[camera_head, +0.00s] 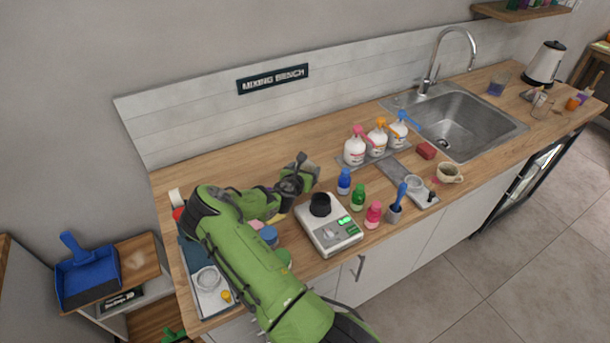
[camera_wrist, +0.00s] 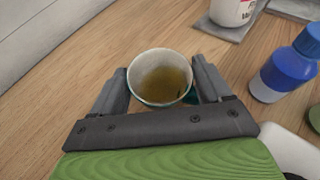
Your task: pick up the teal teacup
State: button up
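In the wrist view a cup (camera_wrist: 160,78) with a pale rim and brownish-yellow liquid inside stands upright between the two fingers of my gripper (camera_wrist: 162,80). A bit of teal (camera_wrist: 190,97) shows at its lower right, beside the right finger; most of its outside is hidden. The fingers flank the cup closely on both sides, and I cannot tell whether they press on it. In the head view my gripper (camera_head: 303,172) is low over the wooden counter, left of the spray bottles, and hides the cup.
A beige cup (camera_head: 449,173) stands farther right, below the sink (camera_head: 455,125). The counter behind my gripper, towards the wall, is clear.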

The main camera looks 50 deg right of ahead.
jog(key=shift+f, duration=0.1)
jog(key=shift+c, duration=1.2)
notch_tip(320, 180, up, 18)
jog(key=p, duration=0.2)
jog(key=shift+p, duration=0.35)
dwell(1.8)
